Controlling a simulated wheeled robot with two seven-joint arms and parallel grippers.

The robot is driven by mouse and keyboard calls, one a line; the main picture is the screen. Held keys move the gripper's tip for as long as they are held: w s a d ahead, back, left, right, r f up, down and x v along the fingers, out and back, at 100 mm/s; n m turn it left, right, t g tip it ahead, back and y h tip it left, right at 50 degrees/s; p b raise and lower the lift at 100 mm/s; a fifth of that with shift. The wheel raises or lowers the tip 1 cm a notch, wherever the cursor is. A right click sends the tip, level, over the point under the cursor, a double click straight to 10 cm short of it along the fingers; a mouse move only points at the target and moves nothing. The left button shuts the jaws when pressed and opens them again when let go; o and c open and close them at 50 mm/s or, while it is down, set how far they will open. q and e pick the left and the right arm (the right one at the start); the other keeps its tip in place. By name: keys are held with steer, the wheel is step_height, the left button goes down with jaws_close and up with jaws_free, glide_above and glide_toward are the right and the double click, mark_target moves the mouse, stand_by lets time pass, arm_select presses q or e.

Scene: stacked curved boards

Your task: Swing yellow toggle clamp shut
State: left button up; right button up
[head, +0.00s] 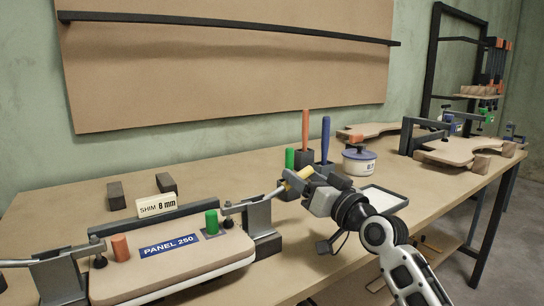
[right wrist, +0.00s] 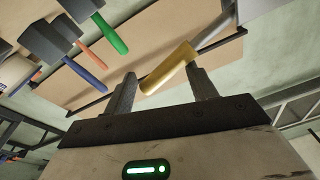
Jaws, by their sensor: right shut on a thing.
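The yellow toggle clamp's handle (head: 299,176) slants up and to the right from its grey metal body (head: 258,214), at the right end of the panel (head: 170,262). The clamp's arm reaches left over the panel, with a dark pad (head: 228,223) near its end; I cannot tell whether the pad touches. My right gripper (head: 307,179) is shut on the handle. In the right wrist view the yellow handle (right wrist: 168,70) lies between the fingers (right wrist: 162,92). My left gripper is not in view.
A second grey clamp (head: 58,276) stands at the panel's left end. An orange peg (head: 121,248) and a green peg (head: 211,222) stand on the panel. Behind the gripper are upright tools with orange (head: 305,130) and blue (head: 325,140) handles and a white pot (head: 359,161).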

steer(key=shift+f, duration=0.85)
steer(key=shift+s+d+f+p, duration=0.2)
steer(key=shift+s+d+p, duration=0.1)
steer(key=shift+s, duration=0.05)
steer(key=v, duration=0.3)
steer(key=shift+r, duration=0.3)
steer(key=shift+r+p+v, duration=0.1)
steer(key=shift+p+v, duration=0.1)
steer(key=shift+v, duration=0.5)
steer(key=shift+r+p+v, duration=0.15)
steer(key=shift+p+v, duration=0.05)
steer(key=shift+v, duration=0.55)
